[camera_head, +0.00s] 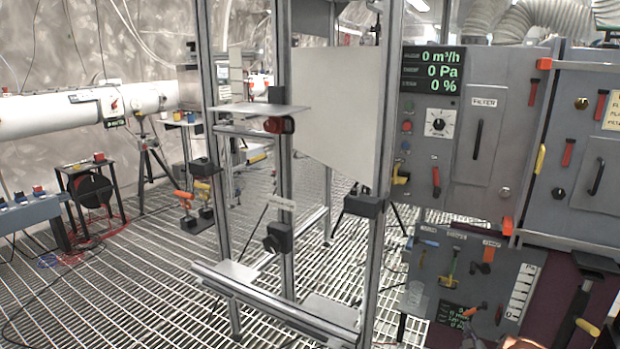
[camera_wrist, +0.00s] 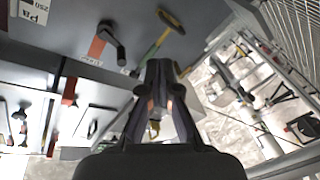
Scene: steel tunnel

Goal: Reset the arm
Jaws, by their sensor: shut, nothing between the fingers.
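My gripper (camera_wrist: 160,78) shows in the wrist view, pointing up the picture from its dark body at the bottom. Its two dark fingers are together and nothing is between them. Beyond the fingertips, a tool with a yellow and green handle (camera_wrist: 166,30) and a red-handled lever (camera_wrist: 98,46) show on a grey panel. I cannot tell how far the fingers are from them.
A metal frame (camera_head: 215,180) with a pale plate (camera_head: 335,110) stands mid-view on the grated floor (camera_head: 130,290). Grey cabinets (camera_head: 480,140) fill the right, above a tool panel (camera_head: 465,275). A white pipe (camera_head: 50,112) runs at left. Open grating lies at lower left.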

